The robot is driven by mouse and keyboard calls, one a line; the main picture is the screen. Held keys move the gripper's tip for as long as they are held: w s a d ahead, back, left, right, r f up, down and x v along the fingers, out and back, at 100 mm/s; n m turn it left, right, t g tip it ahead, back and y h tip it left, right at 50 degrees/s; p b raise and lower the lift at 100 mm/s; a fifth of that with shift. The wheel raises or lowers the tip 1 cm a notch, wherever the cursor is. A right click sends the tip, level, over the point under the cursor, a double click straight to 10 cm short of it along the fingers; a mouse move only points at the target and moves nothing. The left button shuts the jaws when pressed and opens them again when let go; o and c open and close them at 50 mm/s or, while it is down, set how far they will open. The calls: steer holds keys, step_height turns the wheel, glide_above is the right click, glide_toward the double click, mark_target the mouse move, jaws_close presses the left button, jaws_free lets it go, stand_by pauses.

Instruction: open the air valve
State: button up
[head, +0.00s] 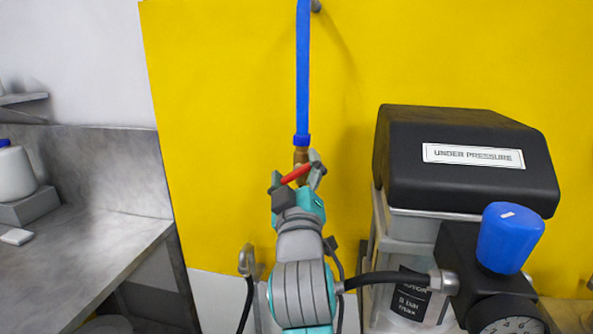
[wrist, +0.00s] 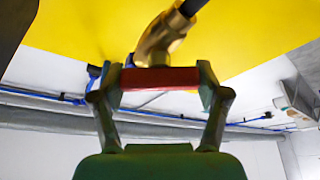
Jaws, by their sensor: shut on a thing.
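The air valve (head: 301,156) is a brass fitting at the lower end of a blue hose (head: 303,75), in front of a yellow panel. Its red handle (head: 295,173) lies across the fitting, slightly tilted in the head view. My gripper (head: 297,174) is shut on the red handle. In the wrist view the handle (wrist: 160,78) spans between the two fingertips of my gripper (wrist: 160,80), with the brass valve body (wrist: 160,40) just behind and above it. The lower part of the valve is hidden by my gripper in the head view.
A black box marked "UNDER PRESSURE" (head: 465,160) stands to the right, with a blue knob (head: 509,238) and a gauge (head: 507,325) below. A grey metal bench (head: 80,250) with a white container (head: 14,172) is at left. Yellow panel (head: 220,120) fills the back.

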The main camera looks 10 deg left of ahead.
steer(key=n+g+y, duration=0.1)
steer(key=n, duration=0.3)
steer(key=n+g+y, duration=0.1)
steer(key=n, duration=0.3)
steer(key=shift+a+f+g, duration=0.1)
steer(key=shift+g, duration=0.2)
steer(key=n+g, duration=0.1)
steer(key=n, duration=0.3)
steer(key=shift+f+g, duration=0.15)
steer(key=shift+g, duration=0.25)
steer(key=o, duration=1.2)
steer(key=shift+c, duration=0.2)
